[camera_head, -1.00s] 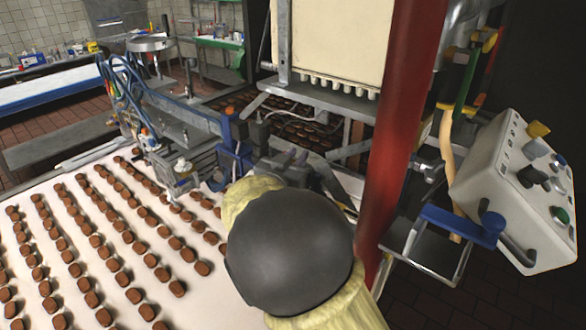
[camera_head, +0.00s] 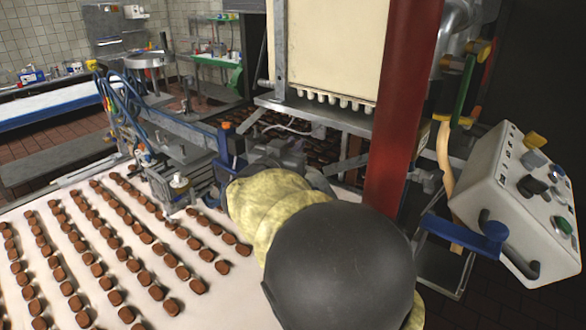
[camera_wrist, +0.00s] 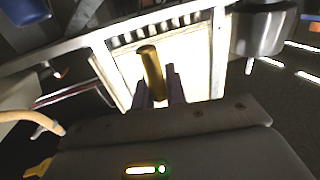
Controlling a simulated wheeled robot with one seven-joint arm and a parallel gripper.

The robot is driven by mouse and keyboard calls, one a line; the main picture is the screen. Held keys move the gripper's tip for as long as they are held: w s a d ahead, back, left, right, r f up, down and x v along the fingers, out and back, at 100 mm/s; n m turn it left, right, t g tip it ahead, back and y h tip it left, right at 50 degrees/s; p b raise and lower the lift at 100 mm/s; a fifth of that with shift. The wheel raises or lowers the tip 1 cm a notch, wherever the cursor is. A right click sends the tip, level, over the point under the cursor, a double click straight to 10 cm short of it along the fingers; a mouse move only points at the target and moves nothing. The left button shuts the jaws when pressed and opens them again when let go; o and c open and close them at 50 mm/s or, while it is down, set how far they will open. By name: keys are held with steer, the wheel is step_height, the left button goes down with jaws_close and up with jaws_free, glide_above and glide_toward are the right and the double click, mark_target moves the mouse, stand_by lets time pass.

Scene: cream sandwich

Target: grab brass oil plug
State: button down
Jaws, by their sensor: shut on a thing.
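The brass oil plug (camera_wrist: 149,62) is a short, dull gold cylinder in the wrist view. It stands between the two dark fingers of my gripper (camera_wrist: 157,76), which is shut on it. The plug's upper part sticks out past the fingertips, in front of a bright cream panel.
A conveyor (camera_head: 30,225) with rows of brown pieces lies at left. A red post (camera_head: 400,120) stands close right of my arm. A control box (camera_head: 500,185) with knobs is at right. A cream machine housing (camera_head: 330,45) stands behind.

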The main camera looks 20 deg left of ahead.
step_height(320, 180, up, 3)
steer(key=shift+r, duration=0.2)
steer(key=shift+a, duration=0.15)
stand_by(0.5)
